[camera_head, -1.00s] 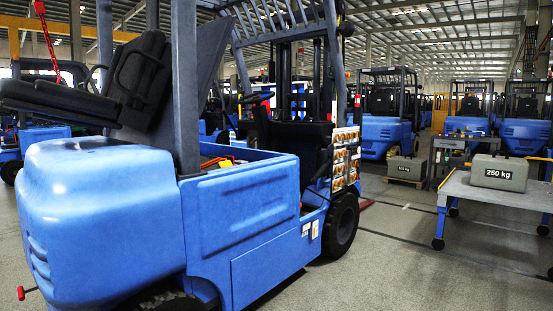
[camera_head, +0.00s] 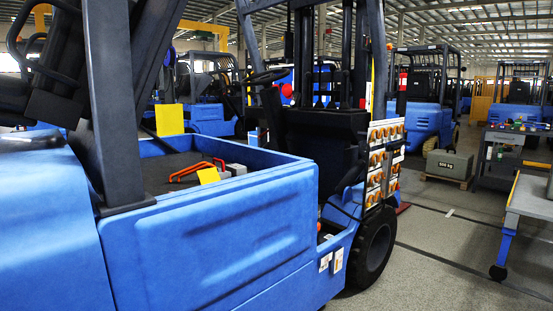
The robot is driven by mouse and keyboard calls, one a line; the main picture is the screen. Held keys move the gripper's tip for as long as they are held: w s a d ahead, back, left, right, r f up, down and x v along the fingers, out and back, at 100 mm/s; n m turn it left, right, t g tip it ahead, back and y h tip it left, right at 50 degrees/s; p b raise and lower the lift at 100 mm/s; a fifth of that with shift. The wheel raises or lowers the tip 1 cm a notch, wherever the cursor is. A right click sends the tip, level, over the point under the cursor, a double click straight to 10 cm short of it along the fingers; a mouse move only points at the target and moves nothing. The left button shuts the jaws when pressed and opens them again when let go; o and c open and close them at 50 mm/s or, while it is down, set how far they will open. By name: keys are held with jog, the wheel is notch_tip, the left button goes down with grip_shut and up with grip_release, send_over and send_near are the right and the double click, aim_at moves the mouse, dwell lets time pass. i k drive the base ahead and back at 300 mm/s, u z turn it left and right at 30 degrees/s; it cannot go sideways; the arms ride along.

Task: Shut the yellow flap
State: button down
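In the head view, a yellow square panel (camera_head: 170,119) stands upright at the far edge of the open bay in the blue forklift (camera_head: 228,240). A smaller yellow plate (camera_head: 208,175) sits tilted inside the bay, by an orange handle-like bar (camera_head: 193,171) and a grey block (camera_head: 236,169). I cannot tell for certain which yellow piece is the flap. The near wall of the bay hides the lower part of what is inside. My gripper is not in view.
A post of the forklift (camera_head: 112,110) rises at the left of the bay. A control panel with orange knobs (camera_head: 384,160) is by the front wheel (camera_head: 372,247). A grey table (camera_head: 532,196) stands at the right edge. Floor between wheel and table is clear.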

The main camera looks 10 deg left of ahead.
aim_at(210, 175)
jog(key=i, duration=1.65)
jog(key=u, duration=1.9)
jog(key=i, duration=0.5)
jog(key=z, duration=1.1)
